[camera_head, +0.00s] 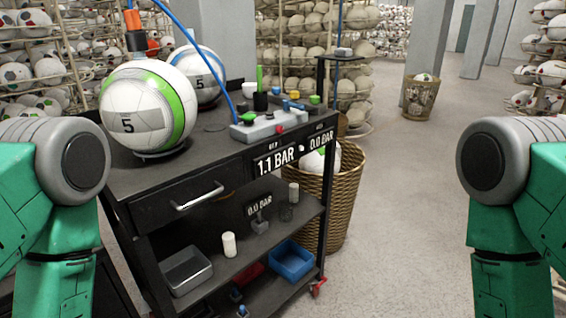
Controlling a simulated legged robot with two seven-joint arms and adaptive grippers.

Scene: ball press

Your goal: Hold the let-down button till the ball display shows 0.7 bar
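A white ball (150,108) with a green band and a "5" sits on the black cart's top at the left. A hose fitting (135,30) with orange and black parts stands on it. I cannot tell which one is the let-down button. A display (277,160) on the cart's front edge reads 1.1 BAR; another (321,141) reads 0.0 BAR. Their small headings are unreadable. My arms show at both sides; neither gripper is in view.
A second ball (198,72) sits behind the first. A blue hose arches over the cart. The cart (160,170) has a drawer and lower shelves with a metal tray (185,270) and blue bin (291,260).

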